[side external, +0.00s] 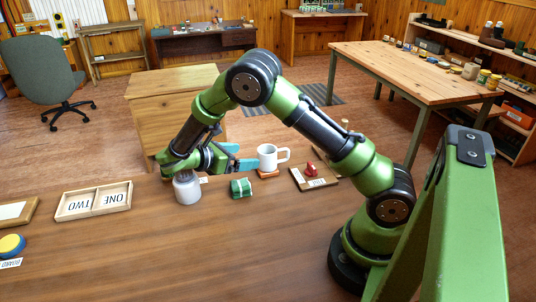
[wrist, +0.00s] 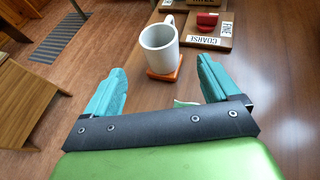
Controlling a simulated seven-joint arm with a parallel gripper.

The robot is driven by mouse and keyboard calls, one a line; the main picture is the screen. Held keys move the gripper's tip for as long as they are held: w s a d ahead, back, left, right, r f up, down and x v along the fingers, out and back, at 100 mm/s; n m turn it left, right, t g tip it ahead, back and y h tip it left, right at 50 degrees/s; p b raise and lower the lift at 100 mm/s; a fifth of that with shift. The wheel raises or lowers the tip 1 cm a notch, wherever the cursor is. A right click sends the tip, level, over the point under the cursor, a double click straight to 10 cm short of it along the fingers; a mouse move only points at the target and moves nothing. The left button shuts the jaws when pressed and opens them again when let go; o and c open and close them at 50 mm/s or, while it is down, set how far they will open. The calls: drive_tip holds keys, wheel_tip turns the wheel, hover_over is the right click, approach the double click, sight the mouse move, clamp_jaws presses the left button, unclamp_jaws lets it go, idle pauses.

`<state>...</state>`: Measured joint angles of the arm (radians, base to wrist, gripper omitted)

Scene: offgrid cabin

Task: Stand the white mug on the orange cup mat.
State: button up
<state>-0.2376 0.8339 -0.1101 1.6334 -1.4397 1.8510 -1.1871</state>
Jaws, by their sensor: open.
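The white mug (side external: 268,157) stands upright on the orange cup mat (side external: 268,173), with its handle to the right in the side view. In the wrist view the mug (wrist: 160,45) rests on the mat (wrist: 166,75), whose front and right edges show past its base. My gripper (side external: 239,156) is open and empty, just left of the mug in the side view. In the wrist view its two teal fingers (wrist: 160,77) are spread wide, with the mug beyond the tips and clear of them.
A grey-white jar (side external: 187,188) stands beneath my wrist, and a green bundle (side external: 241,188) lies near the mat. A labelled wooden board with a red piece (side external: 314,179) sits right of the mug. A two-part tray (side external: 94,202) lies left.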

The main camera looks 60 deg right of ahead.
drive_tip(key=shift+w+a+r+m, duration=0.1)
drive_tip(key=shift+a+r+m, duration=0.2)
drive_tip(key=shift+a+r, duration=0.45)
drive_tip(key=s+a+r+m+t+y, duration=1.1)
drive_tip(key=s+r+m+y, duration=0.3)
drive_tip(key=m, duration=0.3)
drive_tip(key=shift+s+a+r+t, duration=0.3)
drive_tip(key=shift+s+r+t, duration=0.3)
drive_tip(key=shift+s+r, duration=0.15)
